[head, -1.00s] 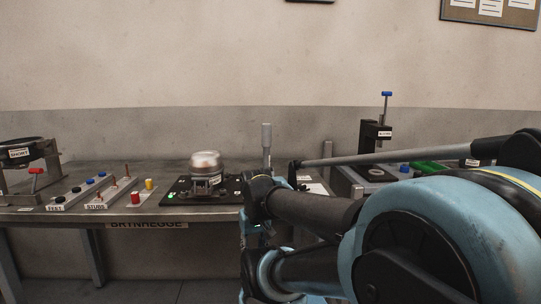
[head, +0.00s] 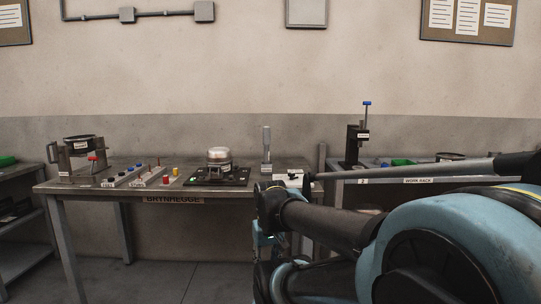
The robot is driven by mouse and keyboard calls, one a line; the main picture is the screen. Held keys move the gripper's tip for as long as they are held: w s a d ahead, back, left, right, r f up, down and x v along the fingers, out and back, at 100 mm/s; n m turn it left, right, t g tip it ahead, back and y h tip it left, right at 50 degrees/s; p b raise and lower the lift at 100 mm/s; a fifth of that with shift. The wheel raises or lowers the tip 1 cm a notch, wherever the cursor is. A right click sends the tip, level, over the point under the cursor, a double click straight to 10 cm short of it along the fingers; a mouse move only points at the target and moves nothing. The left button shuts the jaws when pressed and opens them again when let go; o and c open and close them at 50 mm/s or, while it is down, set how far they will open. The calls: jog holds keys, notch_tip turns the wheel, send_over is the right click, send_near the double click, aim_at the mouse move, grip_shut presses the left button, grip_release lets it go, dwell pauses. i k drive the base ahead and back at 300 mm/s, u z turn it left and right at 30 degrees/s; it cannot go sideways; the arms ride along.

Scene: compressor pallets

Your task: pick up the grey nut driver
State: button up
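A grey upright tool, which looks like the grey nut driver (head: 266,138), stands near the back right of the bench. Its shaft runs down to a wider grey base just behind my arm.
On the bench (head: 100,187), a compressor (head: 219,158) sits on a black plate (head: 236,178). Left are trays with coloured pieces and a black ring on a stand (head: 78,145). A second table (head: 372,173) with a blue-topped post (head: 366,130) is right. Floor left of my arm is clear.

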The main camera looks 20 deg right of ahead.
aim_at(266, 130)
jog(key=k, duration=0.6)
jog(key=z, duration=0.95)
jog(key=i, duration=1.15)
jog(key=u, duration=0.5)
